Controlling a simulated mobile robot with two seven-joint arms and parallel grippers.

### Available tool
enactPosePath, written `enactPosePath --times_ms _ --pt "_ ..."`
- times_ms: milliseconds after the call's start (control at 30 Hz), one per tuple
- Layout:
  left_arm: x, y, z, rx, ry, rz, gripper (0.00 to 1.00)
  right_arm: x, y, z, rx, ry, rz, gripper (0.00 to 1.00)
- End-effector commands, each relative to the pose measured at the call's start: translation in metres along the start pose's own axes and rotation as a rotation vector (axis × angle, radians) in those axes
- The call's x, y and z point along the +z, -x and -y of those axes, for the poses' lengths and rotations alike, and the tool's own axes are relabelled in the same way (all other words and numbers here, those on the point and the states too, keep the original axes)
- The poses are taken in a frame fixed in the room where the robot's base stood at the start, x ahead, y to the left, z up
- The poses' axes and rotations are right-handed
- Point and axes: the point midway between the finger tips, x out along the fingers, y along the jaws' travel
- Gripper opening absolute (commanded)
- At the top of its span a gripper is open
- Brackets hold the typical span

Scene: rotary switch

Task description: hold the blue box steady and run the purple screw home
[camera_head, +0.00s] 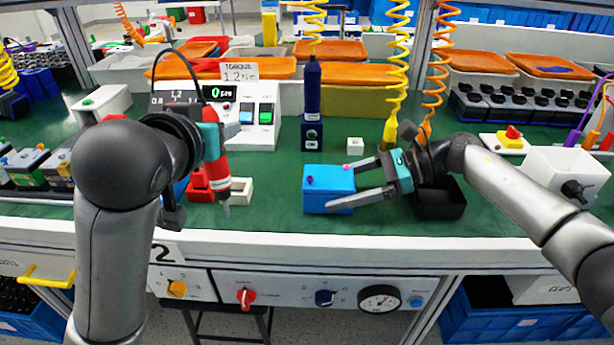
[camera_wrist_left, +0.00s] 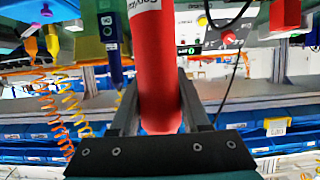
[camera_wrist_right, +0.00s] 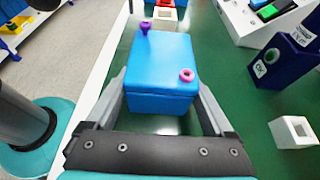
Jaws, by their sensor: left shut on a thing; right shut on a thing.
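The blue box (camera_head: 328,200) sits on the green bench top, and my right gripper (camera_head: 344,186) is shut on its sides. In the right wrist view the fingers flank the box (camera_wrist_right: 160,98). The purple screw (camera_wrist_right: 145,29) stands up from the lid near the far left corner, its head above the surface; it also shows in the head view (camera_head: 310,181).
A white torque station (camera_head: 262,128) stands behind the screwdriver. A dark blue bottle-like holder (camera_head: 312,110) and a small white block (camera_head: 355,146) are behind the box. A black tray (camera_head: 442,205) lies under my right wrist. Bench between screwdriver and box is mostly clear.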

Motion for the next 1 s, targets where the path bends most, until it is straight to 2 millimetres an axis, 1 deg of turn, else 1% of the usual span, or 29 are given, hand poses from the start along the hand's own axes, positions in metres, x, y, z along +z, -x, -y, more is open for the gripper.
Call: enactPosePath --times_ms 133,267,400,500,600,700,867,1000 --pt "-0.008 -0.002 -0.007 0.024 -0.006 -0.008 0.0 0.0 0.0 0.0 0.0 0.0 0.0 0.0" --pt "-0.026 -0.007 -0.028 0.095 -0.027 -0.013 0.0 0.0 0.0 0.0 0.0 0.0 0.0 0.0" --pt "-0.054 -0.011 -0.063 0.208 -0.067 -0.017 0.0 0.0 0.0 0.0 0.0 0.0 0.0 0.0" --pt "-0.074 -0.01 -0.088 0.288 -0.102 -0.017 0.0 0.0 0.0 0.0 0.0 0.0 0.0 0.0" --pt "-0.092 -0.006 -0.11 0.358 -0.135 -0.016 0.0 0.0 0.0 0.0 0.0 0.0 0.0 0.0" --pt "-0.105 -0.002 -0.128 0.412 -0.164 -0.014 0.0 0.0 0.0 0.0 0.0 0.0 0.0 0.0" --pt "-0.118 0.005 -0.145 0.466 -0.194 -0.011 0.0 0.0 0.0 0.0 0.0 0.0 0.0 0.0" --pt "-0.118 0.005 -0.15 0.483 -0.204 -0.006 0.0 0.0 0.0 0.0 0.0 0.0 0.0 0.0"
